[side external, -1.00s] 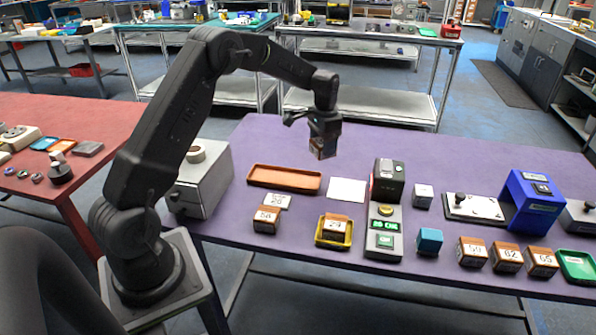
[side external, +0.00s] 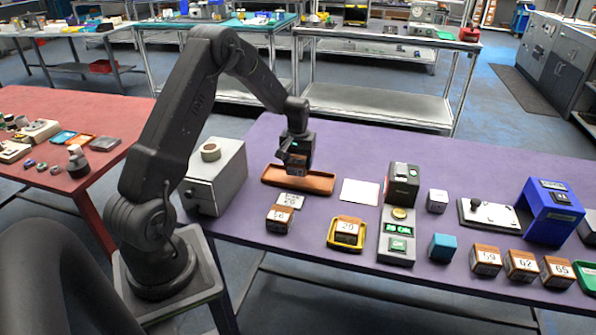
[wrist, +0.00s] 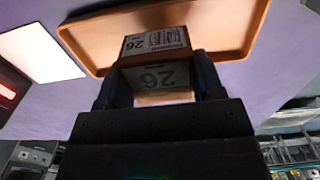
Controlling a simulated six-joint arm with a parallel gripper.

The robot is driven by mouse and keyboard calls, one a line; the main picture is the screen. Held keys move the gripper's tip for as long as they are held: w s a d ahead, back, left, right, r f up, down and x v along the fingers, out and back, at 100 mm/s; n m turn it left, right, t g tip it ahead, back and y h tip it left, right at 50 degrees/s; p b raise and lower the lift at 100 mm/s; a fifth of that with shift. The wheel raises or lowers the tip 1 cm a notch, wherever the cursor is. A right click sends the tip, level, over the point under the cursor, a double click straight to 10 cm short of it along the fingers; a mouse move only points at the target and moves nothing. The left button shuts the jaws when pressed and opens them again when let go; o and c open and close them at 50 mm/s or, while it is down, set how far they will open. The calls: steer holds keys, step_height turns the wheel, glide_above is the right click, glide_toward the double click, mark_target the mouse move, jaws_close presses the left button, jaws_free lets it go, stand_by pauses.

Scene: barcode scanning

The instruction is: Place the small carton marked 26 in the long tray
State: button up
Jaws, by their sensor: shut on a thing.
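The small carton marked 26 (wrist: 155,42) is brown with white labels showing a barcode and the number 26. My gripper (wrist: 160,85) is shut on it, with one dark finger on each side in the wrist view. In the side external view my gripper (side external: 297,160) hangs at the long tray. The long orange-brown tray (side external: 321,183) has a low rim, and it also shows in the wrist view (wrist: 82,50) behind the carton. The carton appears over the tray; I cannot tell whether it touches the tray floor.
A yellow tray (side external: 333,240) holds another carton.

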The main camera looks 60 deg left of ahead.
mark_target(298, 170)
steer(key=shift+f, duration=1.65)
steer(key=shift+f, duration=0.1)
steer(key=o, duration=1)
